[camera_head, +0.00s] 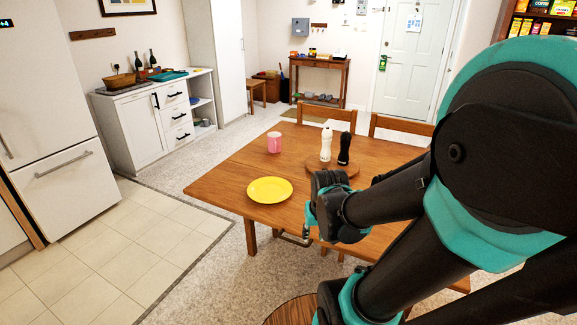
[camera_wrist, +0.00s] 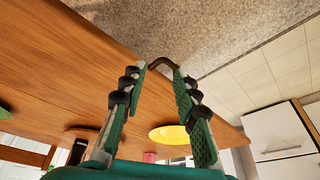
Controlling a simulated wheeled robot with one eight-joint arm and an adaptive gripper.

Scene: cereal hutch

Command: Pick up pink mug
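The pink mug (camera_head: 274,143) stands upright on the wooden table (camera_head: 226,172), toward its far left part, behind the yellow plate (camera_head: 270,190). In the wrist view the pink mug (camera_wrist: 149,157) shows only in part, low between the fingers, beyond the yellow plate (camera_wrist: 168,135). My gripper (camera_wrist: 159,72) is open, with its two green-padded fingers apart and no mug between them. In the head view my gripper (camera_head: 307,228) is by the table's near edge, right of the plate and well apart from the mug.
A white shaker (camera_head: 326,145) and a black shaker (camera_head: 344,149) stand on a round wooden board (camera_head: 332,166) right of the mug. A dark curved piece (camera_wrist: 162,63) shows between my fingertips near the table edge. Chairs (camera_head: 327,112) stand behind the table. The floor at left is clear.

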